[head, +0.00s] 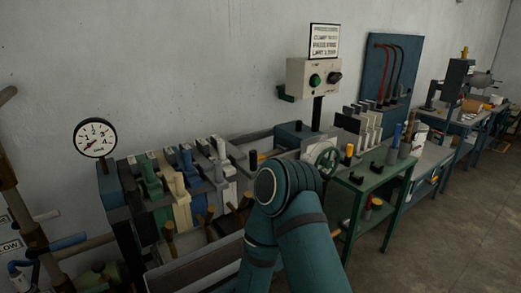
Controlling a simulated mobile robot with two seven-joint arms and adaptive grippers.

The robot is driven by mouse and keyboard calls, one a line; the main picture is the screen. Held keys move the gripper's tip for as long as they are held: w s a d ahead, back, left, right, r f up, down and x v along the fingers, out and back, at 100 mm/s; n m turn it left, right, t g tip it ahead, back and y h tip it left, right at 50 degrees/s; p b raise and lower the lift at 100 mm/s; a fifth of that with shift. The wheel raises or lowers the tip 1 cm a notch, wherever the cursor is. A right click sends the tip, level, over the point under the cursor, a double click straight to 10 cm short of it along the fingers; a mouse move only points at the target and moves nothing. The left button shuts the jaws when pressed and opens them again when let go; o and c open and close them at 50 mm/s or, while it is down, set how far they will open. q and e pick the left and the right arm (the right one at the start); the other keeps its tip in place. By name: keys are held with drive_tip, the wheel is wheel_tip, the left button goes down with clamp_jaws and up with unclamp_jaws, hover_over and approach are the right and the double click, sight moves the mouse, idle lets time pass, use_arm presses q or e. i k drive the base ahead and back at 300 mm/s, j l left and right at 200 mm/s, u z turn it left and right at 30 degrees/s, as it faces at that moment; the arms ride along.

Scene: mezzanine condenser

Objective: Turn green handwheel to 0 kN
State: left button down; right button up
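The green handwheel (327,158) stands upright near the middle of the head view, at the left end of a green bench. Its lower left is close behind my teal arm link in the picture, which may cover part of it. A round white dial gauge (95,138) with dark numbers stands at the left against the wall. Its needle and unit are too small to read surely. My bent teal arm fills the lower middle. Neither of my grippers shows, and no hand is seen on the wheel.
A row of coloured clamp-like blocks (177,187) stands on a bench left of my arm. A beige control box (313,78) with a green button is on the wall side behind the wheel. A green cart (371,183) carries small tools. Open floor (440,240) lies at the right.

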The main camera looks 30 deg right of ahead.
sight(326, 163)
drive_tip(key=z, duration=1.65)
